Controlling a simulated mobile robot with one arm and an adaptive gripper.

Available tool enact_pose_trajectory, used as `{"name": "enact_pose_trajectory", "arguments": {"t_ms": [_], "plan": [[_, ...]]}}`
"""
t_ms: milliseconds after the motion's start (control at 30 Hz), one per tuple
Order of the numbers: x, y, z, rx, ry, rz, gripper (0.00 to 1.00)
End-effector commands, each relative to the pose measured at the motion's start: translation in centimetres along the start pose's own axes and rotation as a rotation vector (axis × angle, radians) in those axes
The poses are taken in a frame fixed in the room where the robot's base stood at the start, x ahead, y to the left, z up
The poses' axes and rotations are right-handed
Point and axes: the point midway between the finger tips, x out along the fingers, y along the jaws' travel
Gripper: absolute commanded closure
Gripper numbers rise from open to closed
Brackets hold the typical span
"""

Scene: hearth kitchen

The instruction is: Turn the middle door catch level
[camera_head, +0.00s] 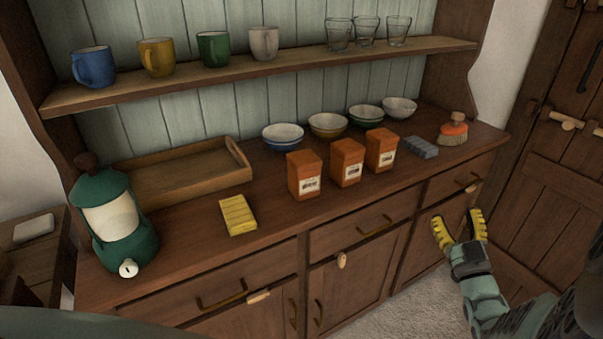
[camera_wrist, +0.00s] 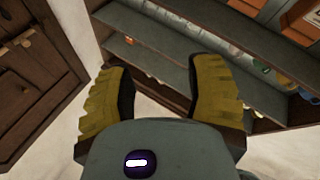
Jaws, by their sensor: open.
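The middle door catch (camera_head: 342,260) is a small pale wooden piece at the top of the middle cupboard door (camera_head: 352,285), under the middle drawer. It stands upright. The left door catch (camera_head: 258,297) lies about level. My gripper (camera_head: 460,214) is open and empty, in front of the right-hand cupboard door, well to the right of the middle catch and apart from it.
Brass drawer handles (camera_head: 375,226) stick out near the catches. A wooden door (camera_head: 550,170) stands at right. Floor before the cupboard is clear.

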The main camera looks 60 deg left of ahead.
Motion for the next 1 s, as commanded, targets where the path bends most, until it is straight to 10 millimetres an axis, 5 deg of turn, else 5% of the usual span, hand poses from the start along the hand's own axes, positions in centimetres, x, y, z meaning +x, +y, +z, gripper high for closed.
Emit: {"name": "enact_pose_trajectory", "arguments": {"t_ms": [33, 100, 500, 700, 1000], "plan": [[-1.1, -2.0, 3.6, 0.030, -0.024, -0.036, 0.47], [-1.7, -3.8, 6.1, 0.063, -0.054, -0.082, 0.47], [-7.3, -14.5, 18.0, 0.275, -0.211, -0.345, 0.47], [-10.1, -18.7, 21.0, 0.365, -0.267, -0.455, 0.47], [-11.1, -20.8, 21.7, 0.414, -0.295, -0.513, 0.47]]}}
